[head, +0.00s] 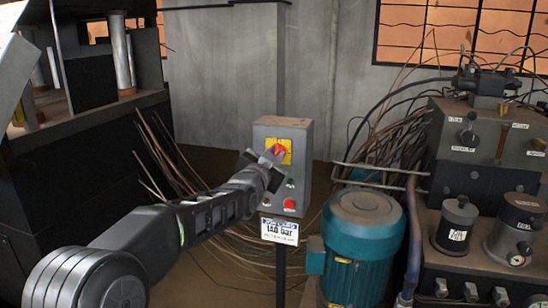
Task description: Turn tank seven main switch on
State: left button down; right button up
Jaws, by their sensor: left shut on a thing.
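A grey switch box (298,140) stands on a thin post in the middle of the head view. On its front is a red rotary switch (280,150) on a yellow plate (286,144). My left gripper (272,156) reaches in from the left and is shut on the red switch. The fingers hide part of the switch, so its exact turn is hard to tell. A red button (290,204) sits lower on the box. A white label (279,231) reading "140 bar" hangs below. My right gripper is not in view.
A teal motor (362,240) stands just right of the post. A grey hydraulic unit (470,160) with knobs, gauges and loose cables fills the right side. A dark machine (100,150) stands at the left. Thin wires spread over the brown floor (215,275).

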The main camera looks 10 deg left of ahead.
pick_arm(q)
jog(key=shift+d+f+m+b, duration=0.1)
jog(key=shift+f+m+b, duration=0.1)
jog(key=shift+m+b, duration=2.3)
jog(key=shift+d+f+m+b, duration=0.15)
jog(key=shift+m+b, duration=0.9)
jog(key=shift+m, duration=2.85)
jog(key=shift+a, duration=0.1)
jog(key=c, duration=1.4)
grip_release()
jog(key=shift+r, duration=0.1)
jog(key=s+b, duration=0.3)
jog(key=s, duration=0.4)
jog(key=shift+s+a, duration=0.25)
jog(key=shift+s, duration=0.15)
